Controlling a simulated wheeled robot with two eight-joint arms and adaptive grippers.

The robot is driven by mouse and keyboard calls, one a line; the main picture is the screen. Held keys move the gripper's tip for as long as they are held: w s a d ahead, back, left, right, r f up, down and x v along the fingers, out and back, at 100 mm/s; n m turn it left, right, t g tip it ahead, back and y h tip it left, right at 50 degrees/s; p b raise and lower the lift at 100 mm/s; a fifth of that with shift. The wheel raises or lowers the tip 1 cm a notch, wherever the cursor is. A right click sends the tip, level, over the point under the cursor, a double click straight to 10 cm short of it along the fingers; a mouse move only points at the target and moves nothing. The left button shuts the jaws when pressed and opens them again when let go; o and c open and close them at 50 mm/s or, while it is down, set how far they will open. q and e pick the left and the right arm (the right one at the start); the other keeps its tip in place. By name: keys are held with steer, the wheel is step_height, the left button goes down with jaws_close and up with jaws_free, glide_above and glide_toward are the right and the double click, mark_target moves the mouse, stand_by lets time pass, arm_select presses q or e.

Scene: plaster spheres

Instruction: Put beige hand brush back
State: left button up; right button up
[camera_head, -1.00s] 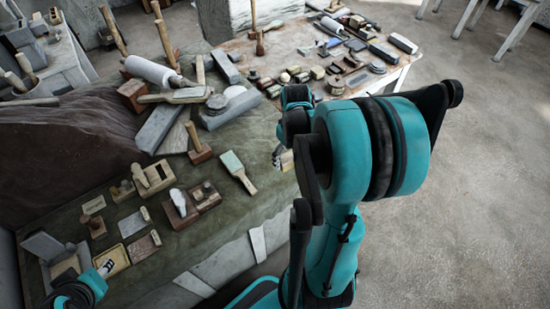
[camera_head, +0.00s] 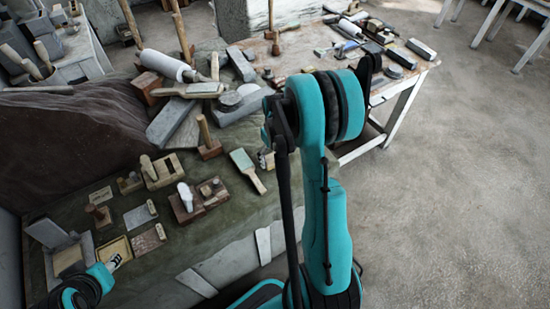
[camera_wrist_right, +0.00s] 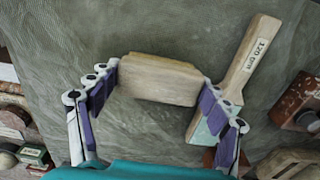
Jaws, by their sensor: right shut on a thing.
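The beige hand brush (camera_wrist_right: 158,79) shows in the right wrist view as a block with a wooden face, between the two fingers of my right gripper (camera_wrist_right: 158,100). The gripper is shut on it at both ends, over the green cloth. In the head view a small beige part of it (camera_head: 267,160) shows beside my teal right arm, which hides most of that gripper. My left gripper (camera_head: 113,263) is low at the left in the head view; its finger state is unclear.
A green block with a wooden handle (camera_head: 246,171) lies close to the held brush; its handle also shows in the wrist view (camera_wrist_right: 250,55). Wooden planes and blocks stand left of it. A tool-covered table (camera_head: 405,85) is at the back. Bare floor lies right.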

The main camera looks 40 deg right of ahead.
mark_target(275, 156)
steer(key=shift+f, duration=0.2)
steer(key=o, duration=1)
steer(key=shift+r, duration=0.15)
steer(key=shift+r, duration=0.3)
step_height(275, 156, up, 12)
steer(key=f+p, duration=0.1)
steer(key=p, duration=0.2)
steer(key=s+a+r+t, duration=0.2)
steer(key=s+a+r, duration=0.1)
steer(key=a, duration=0.4)
steer(key=s+a+r+t, duration=0.2)
steer(key=s+a+r, duration=0.1)
steer(key=a, duration=0.4)
steer(key=s+a+r+n+t, duration=0.1)
steer(key=s+a+r+t, duration=0.2)
steer(key=a, duration=0.4)
steer(key=shift+s+r, duration=0.2)
steer(key=shift+s, duration=0.6)
